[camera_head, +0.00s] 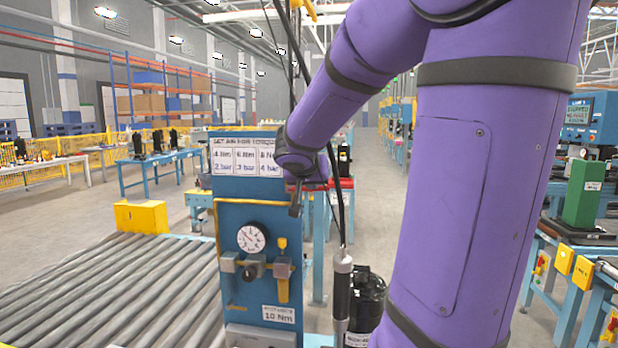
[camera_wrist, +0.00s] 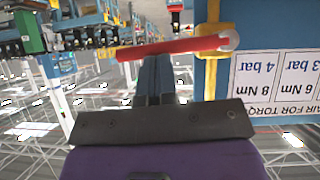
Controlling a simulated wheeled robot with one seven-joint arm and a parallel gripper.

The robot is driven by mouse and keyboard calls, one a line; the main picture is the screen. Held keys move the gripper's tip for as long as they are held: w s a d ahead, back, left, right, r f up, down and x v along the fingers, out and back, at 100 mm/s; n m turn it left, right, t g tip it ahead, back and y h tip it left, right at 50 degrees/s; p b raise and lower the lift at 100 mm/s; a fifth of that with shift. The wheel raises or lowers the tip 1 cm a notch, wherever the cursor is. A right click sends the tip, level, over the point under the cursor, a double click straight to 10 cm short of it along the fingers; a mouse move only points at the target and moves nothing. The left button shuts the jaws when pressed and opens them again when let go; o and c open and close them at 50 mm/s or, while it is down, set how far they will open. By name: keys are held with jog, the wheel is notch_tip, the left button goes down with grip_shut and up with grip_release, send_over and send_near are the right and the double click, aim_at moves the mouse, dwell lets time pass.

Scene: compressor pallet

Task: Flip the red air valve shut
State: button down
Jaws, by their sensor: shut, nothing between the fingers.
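The red air valve lever (camera_wrist: 175,47) lies nearly level across the wrist view, with its round silver pivot at its right end beside a yellow pipe (camera_wrist: 212,70). In the head view the red lever (camera_head: 312,187) shows at the upper right edge of the blue panel, partly hidden by my wrist. My gripper (camera_wrist: 153,62) is shut and empty, its dark fingers ending at the lever's middle. Whether they touch it I cannot tell. In the head view my gripper (camera_head: 296,208) points down beside the panel's right edge.
The blue panel (camera_head: 230,222) carries a pressure gauge (camera_head: 251,237), fittings and a torque sign (camera_head: 247,157). A roller conveyor (camera_head: 110,285) runs at the left. A hanging tool (camera_head: 342,290) and a black compressor (camera_head: 368,300) stand right of the panel, near my arm.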

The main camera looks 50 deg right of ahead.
jog(key=shift+s+d+f, duration=0.1)
jog(key=shift+f, duration=0.15)
dwell(0.5)
jog(key=d+r+v, duration=0.1)
jog(key=r+v, duration=0.1)
jog(key=v, duration=1.1)
jog(key=shift+d+r, duration=0.15)
jog(key=shift+d, duration=0.2)
jog(key=s+a+f+n+y, duration=0.3)
jog(key=s+a+f, duration=0.1)
jog(key=a, duration=0.3)
jog(key=s+a+f+n+y, duration=0.3)
jog(key=s+a+f+n, duration=0.1)
jog(key=a, duration=0.4)
jog(key=s+a+f+n+y, duration=0.4)
jog(key=s+a, duration=0.1)
jog(key=a, duration=0.2)
jog(key=shift+a, duration=0.25)
